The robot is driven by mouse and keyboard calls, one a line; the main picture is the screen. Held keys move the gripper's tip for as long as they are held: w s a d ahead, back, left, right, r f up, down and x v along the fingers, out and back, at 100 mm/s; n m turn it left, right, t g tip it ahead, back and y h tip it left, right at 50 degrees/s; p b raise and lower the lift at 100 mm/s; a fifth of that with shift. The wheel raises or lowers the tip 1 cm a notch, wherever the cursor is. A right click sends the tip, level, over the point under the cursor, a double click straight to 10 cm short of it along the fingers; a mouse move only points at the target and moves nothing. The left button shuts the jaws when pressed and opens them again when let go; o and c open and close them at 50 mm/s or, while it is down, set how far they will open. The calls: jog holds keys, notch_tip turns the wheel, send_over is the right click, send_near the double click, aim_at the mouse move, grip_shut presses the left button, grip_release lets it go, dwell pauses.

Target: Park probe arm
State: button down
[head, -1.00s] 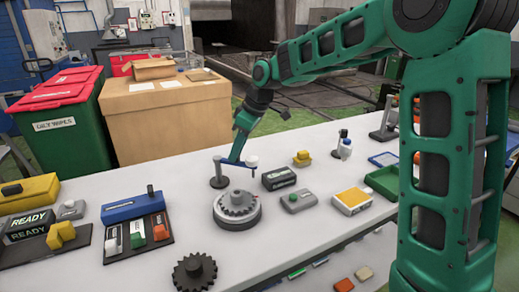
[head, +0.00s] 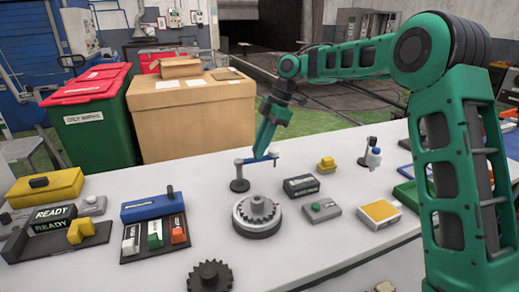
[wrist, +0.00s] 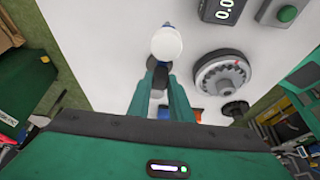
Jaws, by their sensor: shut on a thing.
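The probe arm (head: 254,160) is a blue bar on a dark post with a round base (head: 240,185), standing just behind the turntable. It reaches to the right and ends at a white knob (head: 268,149). My gripper (head: 266,156) comes down from above and is shut on the probe arm's outer end. In the wrist view the white round top (wrist: 166,44) shows just beyond my green fingers (wrist: 160,78), which hide most of the bar. The turntable (head: 257,217), a grey disc with a toothed gear on top, is in front of the post, apart from my gripper.
A black display box (head: 300,186) and a grey box with a green button (head: 321,209) sit right of the turntable. A loose dark gear (head: 210,277) lies in front. Blue, yellow and READY boxes (head: 52,217) fill the left.

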jog(key=shift+w+r+n, duration=0.1)
jog(key=shift+w+n, duration=0.05)
jog(key=shift+n, duration=0.15)
jog(key=c, duration=1.6)
grip_release()
jog(key=v, duration=1)
jog(key=shift+w+d+r, duration=0.1)
jog(key=shift+w+r, duration=0.1)
jog(key=shift+r, duration=0.1)
